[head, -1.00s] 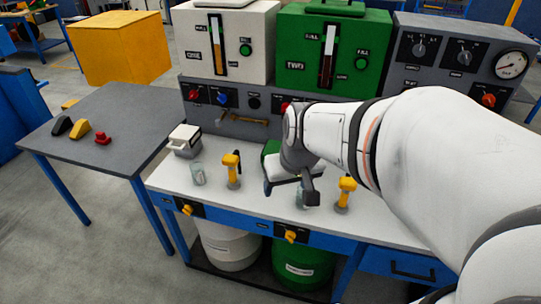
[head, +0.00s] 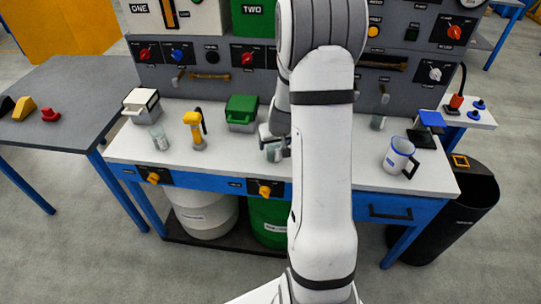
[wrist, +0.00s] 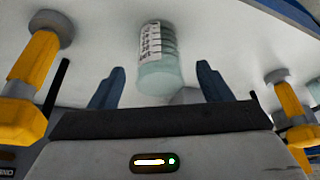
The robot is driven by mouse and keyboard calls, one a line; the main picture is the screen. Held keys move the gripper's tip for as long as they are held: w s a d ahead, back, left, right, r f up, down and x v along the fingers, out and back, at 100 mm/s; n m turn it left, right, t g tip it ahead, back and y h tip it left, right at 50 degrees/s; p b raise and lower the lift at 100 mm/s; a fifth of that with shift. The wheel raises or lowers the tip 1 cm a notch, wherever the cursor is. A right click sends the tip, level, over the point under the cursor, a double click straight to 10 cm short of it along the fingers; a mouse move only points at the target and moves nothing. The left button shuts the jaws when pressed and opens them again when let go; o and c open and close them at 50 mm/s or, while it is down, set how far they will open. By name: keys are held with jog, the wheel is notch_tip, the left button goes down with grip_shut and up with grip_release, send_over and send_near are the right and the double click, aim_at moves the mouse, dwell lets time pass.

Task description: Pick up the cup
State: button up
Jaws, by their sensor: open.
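A white cup with a blue rim and dark handle (head: 400,157) stands upright at the right of the white bench top, right of my arm. A clear beaker with printed marks (head: 273,152) stands on the bench by my gripper (head: 272,138). In the wrist view that beaker (wrist: 158,62) shows between the two blue fingers of my gripper (wrist: 158,78), which are spread apart on either side of it. I cannot tell how deep it sits between them. My gripper is open and holds nothing.
A yellow-handled tap (head: 197,130), a green-lidded box (head: 241,112), a white box (head: 141,104) and another beaker (head: 159,138) stand left of my gripper. A further beaker (head: 378,121) is at the back right. The bench (head: 225,160) has clear room along its front.

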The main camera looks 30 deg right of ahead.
jog(key=x, duration=0.5)
jog(key=shift+w+d+b, duration=0.1)
jog(key=shift+b, duration=0.3)
jog(key=shift+r, duration=0.1)
jog(key=shift+c, duration=0.2)
